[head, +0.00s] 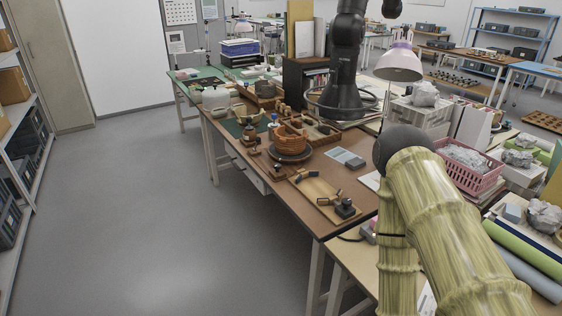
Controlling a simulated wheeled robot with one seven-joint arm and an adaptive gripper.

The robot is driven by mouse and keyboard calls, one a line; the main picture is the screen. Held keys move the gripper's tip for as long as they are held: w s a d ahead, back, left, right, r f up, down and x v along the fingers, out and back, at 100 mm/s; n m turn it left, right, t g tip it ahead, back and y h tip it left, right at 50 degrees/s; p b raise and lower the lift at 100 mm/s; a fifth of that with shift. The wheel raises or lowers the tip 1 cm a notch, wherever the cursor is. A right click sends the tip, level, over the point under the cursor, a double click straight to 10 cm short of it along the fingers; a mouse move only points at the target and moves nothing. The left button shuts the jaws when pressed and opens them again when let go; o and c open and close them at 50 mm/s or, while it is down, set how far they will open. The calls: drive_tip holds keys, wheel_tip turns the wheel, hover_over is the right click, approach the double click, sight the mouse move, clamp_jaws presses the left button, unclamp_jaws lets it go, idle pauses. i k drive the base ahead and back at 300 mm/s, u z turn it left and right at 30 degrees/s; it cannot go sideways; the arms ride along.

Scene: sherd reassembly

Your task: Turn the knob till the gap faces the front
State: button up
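An orange-brown ribbed pot (287,137) stands on a dark round turntable (292,157) on the brown workbench. The pot's rim looks uneven, but I cannot tell which way its gap faces. Small dark and brown parts (277,172) lie or stand by the turntable's front edge; I cannot tell whether one is the knob. My gripper cannot be made out in the head view. A thick yellow-green ribbed arm-like part (440,225) with a dark rounded end fills the right foreground, apart from the pot.
A wooden board with small dark fittings (328,199) lies right of the turntable. A pink basket (470,168) and a lamp (399,63) stand farther right. Grey floor (150,210) is clear at left.

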sight(277, 166)
drive_tip(key=k, duration=0.6)
drive_tip(key=u, duration=0.55)
drive_tip(key=i, duration=1.3)
drive_tip(key=u, duration=0.3)
